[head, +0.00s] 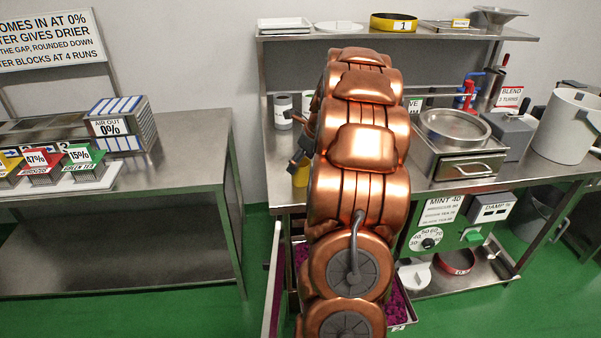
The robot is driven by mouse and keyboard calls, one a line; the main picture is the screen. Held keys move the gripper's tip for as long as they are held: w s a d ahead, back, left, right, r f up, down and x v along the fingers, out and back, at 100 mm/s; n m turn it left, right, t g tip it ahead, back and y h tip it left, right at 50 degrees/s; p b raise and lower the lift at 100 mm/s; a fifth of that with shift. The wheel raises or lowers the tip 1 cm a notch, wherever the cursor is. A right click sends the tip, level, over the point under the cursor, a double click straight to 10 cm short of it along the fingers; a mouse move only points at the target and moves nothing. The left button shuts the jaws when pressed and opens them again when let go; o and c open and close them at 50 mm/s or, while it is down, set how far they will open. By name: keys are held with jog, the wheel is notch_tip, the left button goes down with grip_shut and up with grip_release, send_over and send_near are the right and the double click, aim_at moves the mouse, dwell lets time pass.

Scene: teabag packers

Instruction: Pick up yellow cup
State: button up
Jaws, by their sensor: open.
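A yellow thing (300,175), likely the yellow cup, stands on the metal bench to the left of my copper arm. Only a small part of it shows; my arm and gripper hide the rest. My gripper (298,140) shows only partly at the left side of the arm, as dark finger parts just above the yellow thing. It is open. I cannot tell whether a finger touches the yellow thing.
White canisters (283,110) stand behind the gripper. A round sieve (454,127) and a white bucket (567,125) are on the right of the bench. A shelf (375,34) hangs above. A separate table (190,135) stands left, with green floor between.

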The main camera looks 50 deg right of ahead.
aim_at(298, 172)
jog(key=x, duration=0.3)
jog(key=p+x, duration=0.1)
jog(key=x, duration=0.1)
jog(key=shift+s+d+f, duration=0.15)
jog(key=shift+s, duration=0.2)
jog(key=c, duration=1)
